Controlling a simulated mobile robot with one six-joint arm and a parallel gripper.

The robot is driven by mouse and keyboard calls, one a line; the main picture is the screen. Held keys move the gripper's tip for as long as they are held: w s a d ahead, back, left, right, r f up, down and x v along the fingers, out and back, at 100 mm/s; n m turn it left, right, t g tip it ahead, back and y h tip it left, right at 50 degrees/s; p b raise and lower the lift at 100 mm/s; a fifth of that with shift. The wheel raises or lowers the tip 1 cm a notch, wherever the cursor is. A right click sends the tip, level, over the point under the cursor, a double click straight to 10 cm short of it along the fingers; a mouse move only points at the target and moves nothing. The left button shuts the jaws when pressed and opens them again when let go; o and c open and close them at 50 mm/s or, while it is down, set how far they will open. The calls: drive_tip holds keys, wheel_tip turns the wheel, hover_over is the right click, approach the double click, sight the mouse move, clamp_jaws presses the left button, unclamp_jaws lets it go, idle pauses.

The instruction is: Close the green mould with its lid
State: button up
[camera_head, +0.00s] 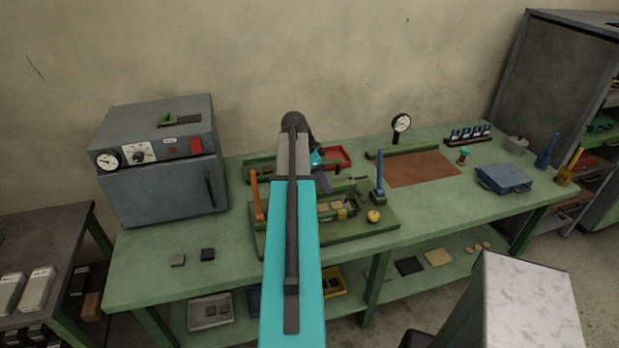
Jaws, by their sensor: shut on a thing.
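My gripper (324,185) hangs over the green bench fixture (378,226), partly hidden behind my teal arm. Its fingers are small and dark here. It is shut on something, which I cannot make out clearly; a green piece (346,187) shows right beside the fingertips. A long green part with beige and yellow pieces (335,208) lies in the fixture just below; I cannot tell for sure whether it is the mould.
An orange lever (257,195) and a blue lever (379,176) stand up from the fixture. A yellow knob (374,216) is at its right. The grey oven (160,185) stands left. A red tray (338,155) lies behind. A brown mat (420,168) and blue box (504,179) are right.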

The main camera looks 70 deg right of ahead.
drive_tip(key=shift+w, duration=0.3)
drive_tip(key=shift+f, duration=0.1)
drive_tip(key=shift+s+f+b, duration=0.1)
drive_tip(key=shift+f+b, duration=1.25)
drive_tip(key=shift+f, duration=1.7)
drive_tip(key=shift+f+b, duration=1.05)
drive_tip(key=shift+f, duration=0.5)
drive_tip(key=shift+f, duration=0.1)
drive_tip(key=o, duration=1.8)
drive_tip(key=shift+a, duration=0.1)
